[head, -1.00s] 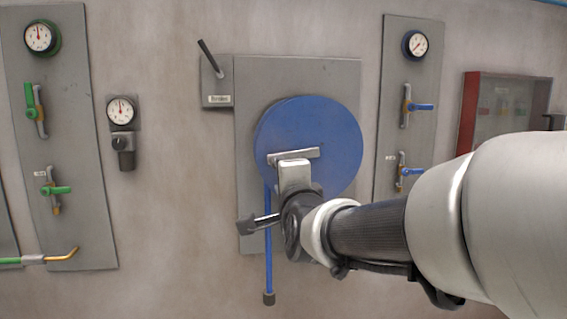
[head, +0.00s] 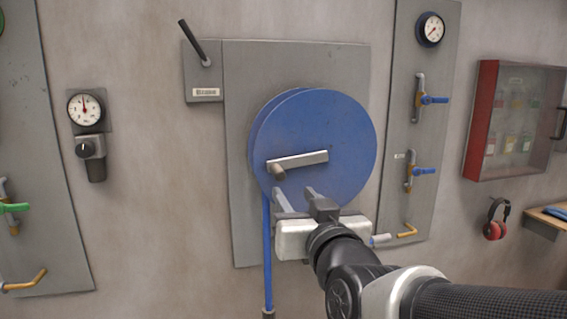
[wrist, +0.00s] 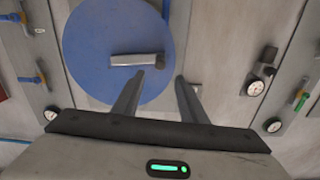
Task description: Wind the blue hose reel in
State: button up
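The blue hose reel (head: 335,125) is a round disc on a grey wall panel. Its crank (head: 300,161) is a flat metal bar from the middle of the disc, with a stubby brown grip (head: 277,172) at its left end. The blue hose (head: 267,250) hangs straight down from the reel's left side to a dark end piece. My gripper (head: 294,198) is open and empty, just below the crank grip and in front of the reel's lower part. In the wrist view, the reel (wrist: 90,40) and crank (wrist: 137,59) show beyond my parted fingers (wrist: 155,85).
A lever box (head: 203,75) sits at the panel's upper left. A gauge with a knob (head: 87,120) is on the wall at left. A valve panel (head: 424,120) with blue handles, a red-sided cabinet (head: 484,120) and red earmuffs (head: 495,218) are at right.

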aim_at(281, 178)
jog(key=x, duration=1.3)
jog(key=shift+w+a+p, duration=0.1)
jog(key=shift+w+p, duration=0.3)
grip_shut()
